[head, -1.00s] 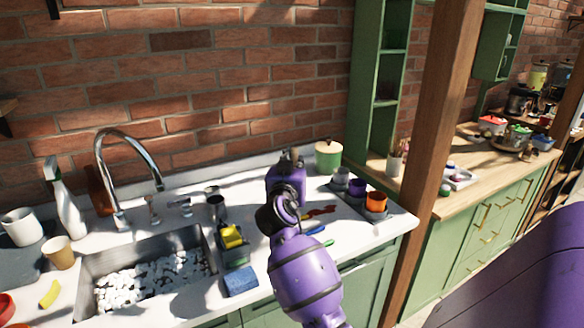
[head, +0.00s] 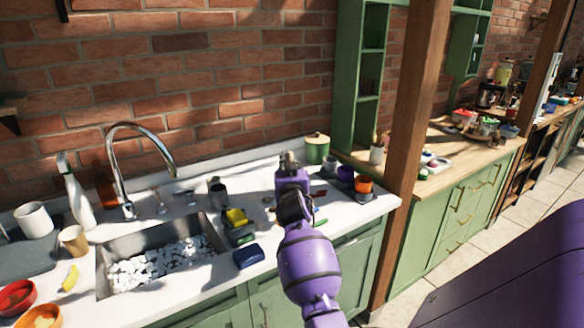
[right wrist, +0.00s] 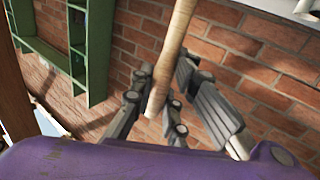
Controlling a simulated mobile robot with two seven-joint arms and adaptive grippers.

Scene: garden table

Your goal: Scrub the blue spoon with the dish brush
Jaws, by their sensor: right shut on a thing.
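My right gripper (head: 289,163) is over the counter right of the sink, seen from behind. In the right wrist view its fingers (right wrist: 158,104) are shut on a pale wooden handle (right wrist: 174,58), which I take to be the dish brush. The brush head is not visible. I cannot make out the blue spoon now; my right arm covers part of the counter. A thin green utensil (head: 320,223) lies just right of the arm. My left gripper is not in view.
The sink (head: 105,278) with its tap (head: 145,128) is at left. A yellow sponge (head: 236,216) and a dark blue block (head: 248,256) are beside it. A green pot (head: 317,150) and an orange cup (head: 363,184) stand behind and right of the gripper.

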